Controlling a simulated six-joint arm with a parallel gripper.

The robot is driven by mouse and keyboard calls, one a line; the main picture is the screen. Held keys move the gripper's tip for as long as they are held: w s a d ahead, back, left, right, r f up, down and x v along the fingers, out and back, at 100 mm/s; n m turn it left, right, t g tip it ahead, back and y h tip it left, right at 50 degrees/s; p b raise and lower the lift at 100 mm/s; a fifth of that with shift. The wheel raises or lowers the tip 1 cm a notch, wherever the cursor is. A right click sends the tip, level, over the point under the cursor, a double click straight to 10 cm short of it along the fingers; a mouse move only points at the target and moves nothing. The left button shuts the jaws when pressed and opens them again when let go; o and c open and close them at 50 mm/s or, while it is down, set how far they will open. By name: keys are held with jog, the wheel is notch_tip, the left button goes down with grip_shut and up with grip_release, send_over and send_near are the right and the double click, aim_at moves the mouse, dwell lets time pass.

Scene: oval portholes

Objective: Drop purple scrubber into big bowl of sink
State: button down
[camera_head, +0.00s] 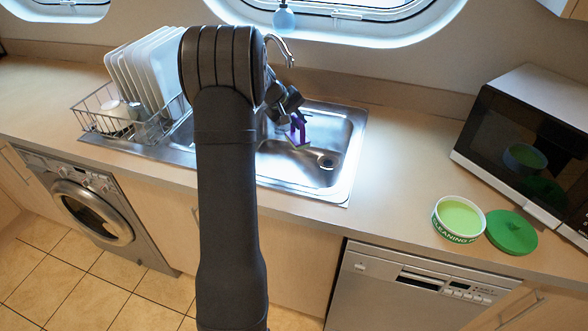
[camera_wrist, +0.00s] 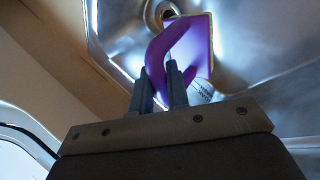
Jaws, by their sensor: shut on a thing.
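The purple scrubber (camera_head: 298,129) is in my gripper above the big bowl of the sink (camera_head: 340,135). In the wrist view the scrubber (camera_wrist: 188,52) shows a purple handle between the two fingers and a flat body with a pale yellowish edge. My gripper (camera_wrist: 165,75) is shut on the handle. In the wrist view the metal bowl (camera_wrist: 265,50) lies beyond the scrubber. In the head view my arm covers the left part of the sink, and my wrist partly hides the gripper (camera_head: 290,112).
A curved tap (camera_head: 284,50) rises behind the sink, close to my wrist. A rack of white plates (camera_head: 145,75) stands left. An open tub with green contents (camera_head: 459,217), a green lid (camera_head: 511,232) and a microwave (camera_head: 525,140) are right. The counter just right of the sink is clear.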

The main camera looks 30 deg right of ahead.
jog(key=c, duration=1.3)
grip_release()
jog(key=v, duration=1.7)
jog(key=shift+a, duration=0.1)
jog(key=x, duration=1.7)
jog(key=shift+r, duration=0.9)
jog(key=shift+f, duration=0.1)
